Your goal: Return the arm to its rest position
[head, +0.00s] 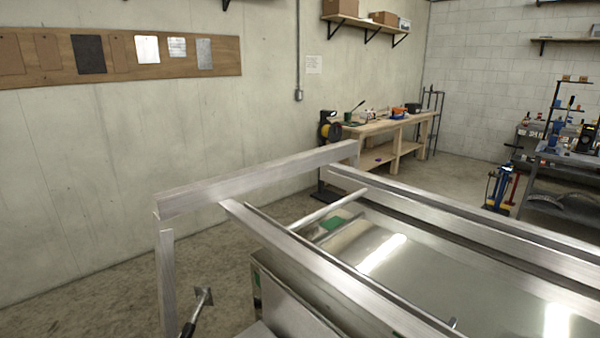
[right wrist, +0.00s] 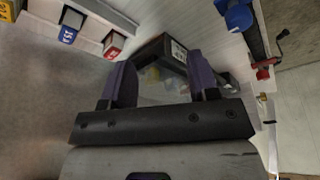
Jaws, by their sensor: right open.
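My right gripper (right wrist: 158,66) shows in the right wrist view with its two dark purple fingers apart. Behind and between the fingers is a dark-framed case (right wrist: 163,48) with a clear window and pale yellowish contents. I cannot tell how far it is from the fingers, and nothing is visibly clamped. Neither gripper shows in the head view, and my left gripper is in no view. An aluminium trailer frame (head: 255,180) fills the middle and right of the head view, with a shiny flat panel (head: 440,265) inside it.
A wooden workbench (head: 385,128) with tools stands against the back wall. A cluttered grey cart (head: 560,165) is at right. The right wrist view shows small red and blue labelled boxes (right wrist: 68,30) and a blue-and-black tool (right wrist: 243,20) near the gripper.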

